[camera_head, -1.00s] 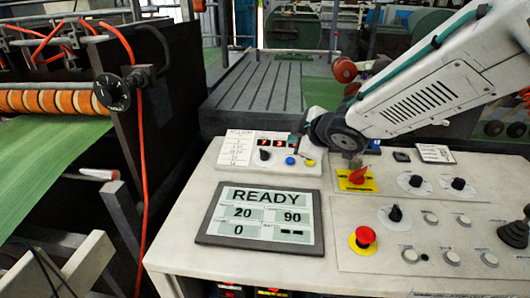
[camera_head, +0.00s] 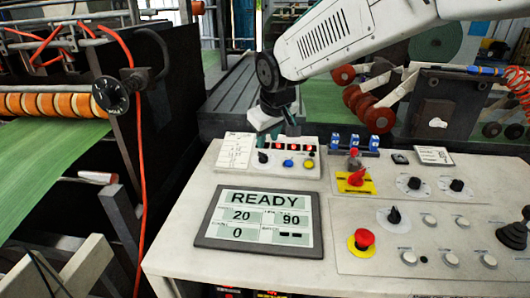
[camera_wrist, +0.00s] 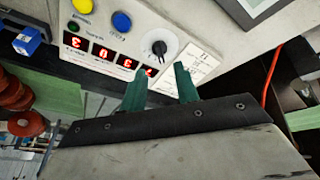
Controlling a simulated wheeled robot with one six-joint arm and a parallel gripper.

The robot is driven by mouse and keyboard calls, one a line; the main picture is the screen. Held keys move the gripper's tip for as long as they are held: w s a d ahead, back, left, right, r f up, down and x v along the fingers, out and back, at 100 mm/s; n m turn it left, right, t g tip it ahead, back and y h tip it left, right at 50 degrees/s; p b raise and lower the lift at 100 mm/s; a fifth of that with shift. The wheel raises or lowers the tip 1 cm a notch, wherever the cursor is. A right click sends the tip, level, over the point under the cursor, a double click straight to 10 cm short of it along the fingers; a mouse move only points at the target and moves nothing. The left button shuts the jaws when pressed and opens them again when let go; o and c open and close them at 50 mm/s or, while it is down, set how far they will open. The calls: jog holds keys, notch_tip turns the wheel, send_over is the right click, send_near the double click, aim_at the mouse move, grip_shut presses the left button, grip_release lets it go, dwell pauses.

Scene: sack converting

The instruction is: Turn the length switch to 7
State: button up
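A small raised panel at the back of the console carries a black rotary knob (camera_head: 262,157) on a pale round dial. In the wrist view the knob (camera_wrist: 159,47) sits just beyond my fingertips; its dial marks are too small to read. I cannot read a label naming the length switch. My gripper (camera_wrist: 160,72) has two green fingers spread apart with nothing between them, short of the knob and not visibly touching it. In the head view my gripper (camera_head: 270,128) hangs above and behind that small panel, partly hidden by its own wrist.
Beside the knob are a blue button (camera_head: 288,163), a yellow button (camera_head: 309,164) and a red digit display (camera_wrist: 107,55). A white card (camera_head: 236,150) lies left. Other black knobs (camera_head: 414,183) and a red emergency button (camera_head: 364,238) stand right. The screen (camera_head: 260,220) reads READY.

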aim_at(264, 155)
jog(key=x, duration=0.7)
jog(key=shift+w+f, duration=0.1)
jog(key=shift+f, duration=0.05)
grip_shut()
